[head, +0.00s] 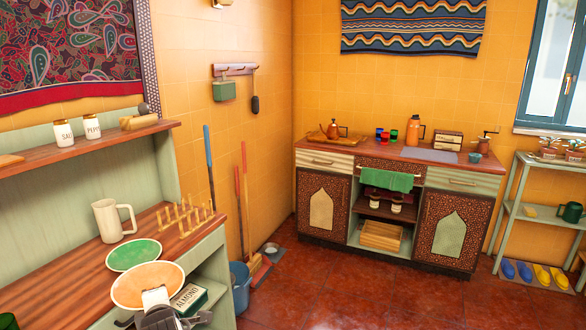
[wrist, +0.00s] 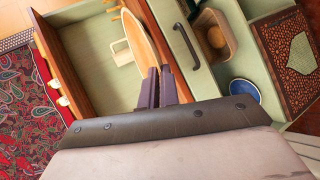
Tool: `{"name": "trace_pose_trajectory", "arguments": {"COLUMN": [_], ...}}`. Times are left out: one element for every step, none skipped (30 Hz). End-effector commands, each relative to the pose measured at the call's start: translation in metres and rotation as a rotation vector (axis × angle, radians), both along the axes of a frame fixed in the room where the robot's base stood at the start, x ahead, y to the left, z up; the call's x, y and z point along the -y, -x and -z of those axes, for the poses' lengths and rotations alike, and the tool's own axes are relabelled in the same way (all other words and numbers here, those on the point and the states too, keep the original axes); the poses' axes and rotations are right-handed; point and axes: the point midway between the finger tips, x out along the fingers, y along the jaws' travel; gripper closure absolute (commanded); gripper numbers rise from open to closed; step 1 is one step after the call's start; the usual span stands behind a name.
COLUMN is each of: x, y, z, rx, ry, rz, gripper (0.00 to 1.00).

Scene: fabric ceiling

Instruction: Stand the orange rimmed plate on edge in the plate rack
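The orange rimmed plate (head: 140,284) is at the bottom left of the head view, in front of a green plate and partly overlapping it. My gripper (head: 155,296) is shut on the plate's near rim. In the wrist view the plate (wrist: 143,42) shows nearly edge-on, its lower end between the fingertips of my gripper (wrist: 160,75). The plate rack (head: 185,219), with upright wooden pegs, is empty on the counter behind and right of the plate. A few pegs of the rack (wrist: 114,11) show at the top of the wrist view.
The green plate (head: 133,254) lies on the wooden counter (head: 60,276). A cream mug (head: 115,220) stands left of the rack. A shelf (head: 85,142) with jars overhangs the counter's back. A book (head: 190,299) sits below the counter edge; a blue bucket (head: 240,285) is on the floor.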

Motion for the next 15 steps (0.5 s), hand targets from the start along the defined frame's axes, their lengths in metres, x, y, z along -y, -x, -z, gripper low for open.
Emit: {"name": "trace_pose_trajectory", "arguments": {"x": [0.02, 0.03, 0.045, 0.057, 0.068, 0.083, 0.095, 0.107, 0.123, 0.136, 0.149, 0.166, 0.178, 0.19, 0.207], "y": [-0.014, -0.021, -0.029, -0.035, -0.04, -0.045, -0.049, -0.051, -0.054, -0.055, -0.056, -0.055, -0.054, -0.053, -0.05], "z": [0.027, 0.04, 0.058, 0.071, 0.084, 0.101, 0.114, 0.127, 0.144, 0.157, 0.17, 0.187, 0.2, 0.213, 0.229], "rx": [-0.01, -0.01, -0.012, -0.012, -0.012, -0.012, -0.012, -0.012, -0.011, -0.011, -0.011, -0.011, -0.011, -0.01, -0.008], "ry": [0.003, 0.0, 0.0, -0.001, -0.002, -0.002, -0.002, -0.002, -0.002, -0.002, -0.002, -0.001, 0.0, 0.001, 0.002], "rz": [0.04, 0.06, 0.087, 0.108, 0.128, 0.155, 0.175, 0.195, 0.222, 0.244, 0.264, 0.292, 0.312, 0.332, 0.359], "gripper": [1.0, 1.0, 1.0, 1.0, 1.0, 1.0, 1.0, 1.0, 1.0, 1.0, 1.0, 1.0, 1.0, 1.0, 1.0]}}
